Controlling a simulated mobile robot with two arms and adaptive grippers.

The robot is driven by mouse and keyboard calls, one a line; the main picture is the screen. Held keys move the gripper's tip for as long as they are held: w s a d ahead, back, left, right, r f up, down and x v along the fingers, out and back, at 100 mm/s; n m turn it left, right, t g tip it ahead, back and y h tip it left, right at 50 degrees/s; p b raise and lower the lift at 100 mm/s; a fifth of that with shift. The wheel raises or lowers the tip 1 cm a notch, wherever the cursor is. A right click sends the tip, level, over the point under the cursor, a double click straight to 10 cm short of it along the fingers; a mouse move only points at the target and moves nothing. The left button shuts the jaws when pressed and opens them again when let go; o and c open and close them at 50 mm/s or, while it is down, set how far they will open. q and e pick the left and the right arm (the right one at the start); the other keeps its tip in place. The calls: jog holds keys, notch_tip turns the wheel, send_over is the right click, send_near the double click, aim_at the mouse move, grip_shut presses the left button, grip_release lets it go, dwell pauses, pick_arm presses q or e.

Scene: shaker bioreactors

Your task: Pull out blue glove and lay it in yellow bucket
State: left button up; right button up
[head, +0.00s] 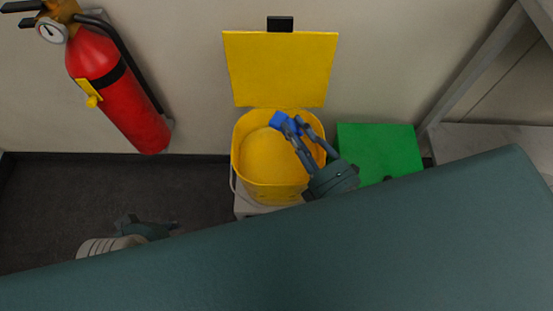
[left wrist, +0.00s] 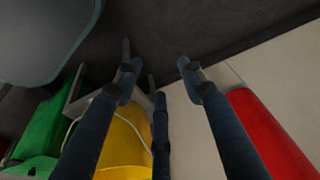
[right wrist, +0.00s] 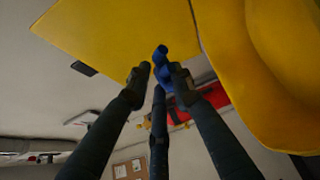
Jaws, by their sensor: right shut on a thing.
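The blue glove (head: 277,120) is a small blue piece at the fingertips of my right gripper (head: 290,126). In the head view it appears over the opening of the yellow bucket (head: 268,189), whose lid (head: 281,71) stands raised behind. In the right wrist view the glove (right wrist: 162,58) sits between the fingertips of the right gripper (right wrist: 161,73), with the bucket wall (right wrist: 285,80) to the right. My left gripper (left wrist: 159,75) has its fingers apart with nothing between them. In the head view it is low on the left, partly hidden by my body.
A green box (head: 375,147) stands right of the bucket. A red fire extinguisher (head: 115,90) hangs on the wall at the left. A grey frame and ledge (head: 490,137) are at the right. Dark floor (head: 60,200) is clear at the left.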

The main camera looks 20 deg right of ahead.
jog(key=shift+f+b, duration=0.55)
jog(key=shift+f, duration=0.1)
jog(key=shift+f+b, duration=0.4)
jog(key=shift+b, duration=0.05)
pick_arm(q)
jog(key=shift+w+d+f+t, duration=0.25)
jog(key=shift+w+f+t, duration=0.15)
jog(key=shift+w+f, duration=0.3)
jog(key=shift+w+r, duration=0.1)
pick_arm(e)
jog(key=o, duration=0.9)
jog(key=v, duration=1.2)
jog(key=shift+d, duration=0.1)
